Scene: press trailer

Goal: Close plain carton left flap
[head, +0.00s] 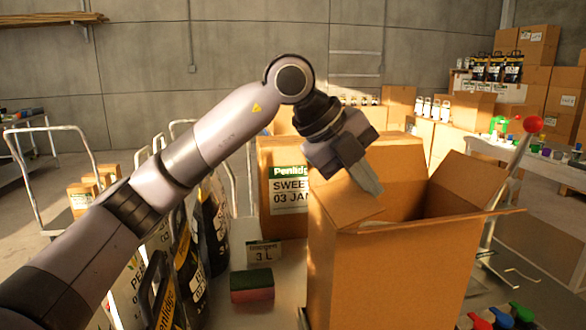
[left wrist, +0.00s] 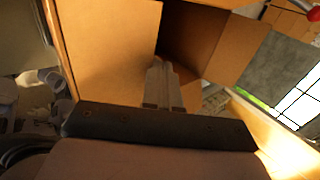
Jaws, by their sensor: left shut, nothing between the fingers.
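The plain carton (head: 400,275) stands upright at the lower right of the head view, its top partly open. Its left flap (head: 342,205) leans inward over the opening. The back flap (head: 400,158) and right flap (head: 468,180) stand up. My left gripper (head: 374,187) is shut and empty, its fingertips at the inner part of the left flap; I cannot tell whether they touch it. In the left wrist view the shut fingers (left wrist: 163,85) point at the carton, between a broad cardboard panel (left wrist: 110,45) and the dark opening. The right gripper is not in view.
A printed carton (head: 285,190) stands behind the plain carton. A lever with a red ball (head: 533,124) rises at the right. Spray bottle heads (head: 500,318) show at the bottom right.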

